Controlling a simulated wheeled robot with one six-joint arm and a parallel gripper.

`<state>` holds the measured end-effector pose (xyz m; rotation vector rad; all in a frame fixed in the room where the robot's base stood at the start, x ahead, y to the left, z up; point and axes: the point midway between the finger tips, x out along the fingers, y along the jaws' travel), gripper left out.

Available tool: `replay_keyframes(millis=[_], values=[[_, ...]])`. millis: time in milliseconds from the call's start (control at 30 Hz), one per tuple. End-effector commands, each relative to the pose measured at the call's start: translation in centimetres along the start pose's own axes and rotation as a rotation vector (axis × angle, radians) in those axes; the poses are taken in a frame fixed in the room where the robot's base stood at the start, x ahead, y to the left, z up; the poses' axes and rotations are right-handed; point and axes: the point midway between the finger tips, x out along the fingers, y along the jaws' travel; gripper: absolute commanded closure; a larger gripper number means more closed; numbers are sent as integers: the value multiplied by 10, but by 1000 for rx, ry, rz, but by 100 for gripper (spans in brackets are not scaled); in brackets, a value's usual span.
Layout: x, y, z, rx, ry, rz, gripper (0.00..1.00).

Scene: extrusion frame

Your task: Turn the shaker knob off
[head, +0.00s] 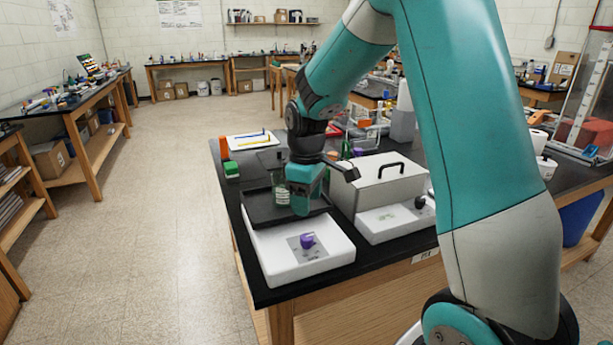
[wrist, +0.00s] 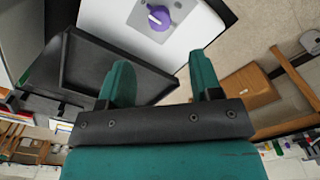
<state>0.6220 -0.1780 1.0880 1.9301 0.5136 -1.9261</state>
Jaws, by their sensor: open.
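The shaker is a white box (head: 283,262) with a black tray (head: 262,214) on its back part, at the near corner of the black bench. Its purple knob (head: 307,241) sits on a grey panel on the sloped white front. In the wrist view the purple knob (wrist: 158,18) is at the top, beyond the fingertips. My gripper (head: 301,205) hangs over the tray, behind the knob and apart from it. In the wrist view its two green fingers (wrist: 160,82) are spread with nothing between them.
The floor at left is clear.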

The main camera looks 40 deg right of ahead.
Motion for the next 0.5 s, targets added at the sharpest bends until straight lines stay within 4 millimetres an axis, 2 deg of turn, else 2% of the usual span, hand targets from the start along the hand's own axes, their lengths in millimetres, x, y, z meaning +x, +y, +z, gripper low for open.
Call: replay_keyframes(millis=[33, 200, 333, 500], values=[[-13, 0, -1, 0, 6, 5, 42], [-45, 0, -1, -1, 4, 3, 42], [-59, 0, 0, -1, 1, 1, 42], [-65, 0, 0, -1, 0, 0, 42]])
